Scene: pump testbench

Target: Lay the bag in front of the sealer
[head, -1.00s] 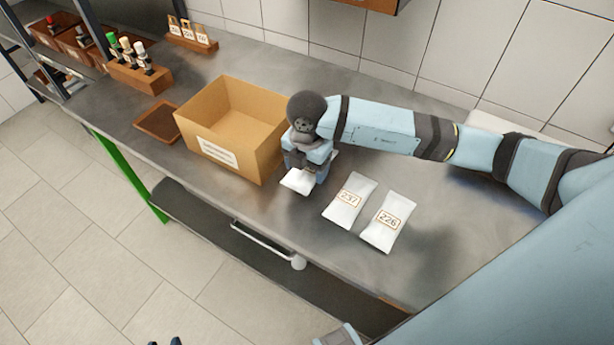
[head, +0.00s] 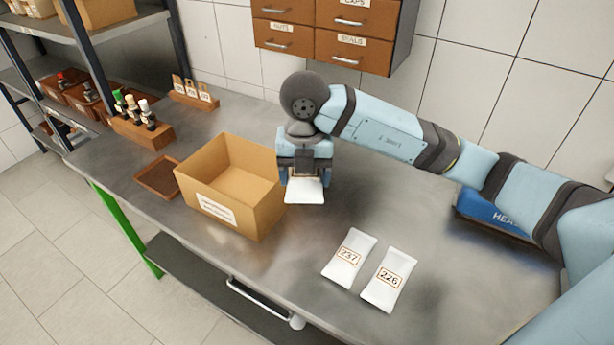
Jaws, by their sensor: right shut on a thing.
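My right gripper (head: 304,178) is shut on a white bag (head: 304,192) and holds it above the bench, just right of the cardboard box. Most of the bag's upper part is hidden by the gripper, and no label shows on it. Two more white bags lie flat on the bench, one labelled 237 (head: 349,258) and one labelled 226 (head: 389,280). A blue device (head: 492,213) with partly readable lettering "HEA" stands at the right, partly behind my right arm; it may be the sealer. My left gripper is out of view.
An open, empty cardboard box (head: 258,222) stands on the steel bench (head: 420,215). A brown tray (head: 157,178) and a wooden bottle rack (head: 138,131) are to its left. Drawers (head: 335,38) hang on the wall. The bench between the bags and blue device is clear.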

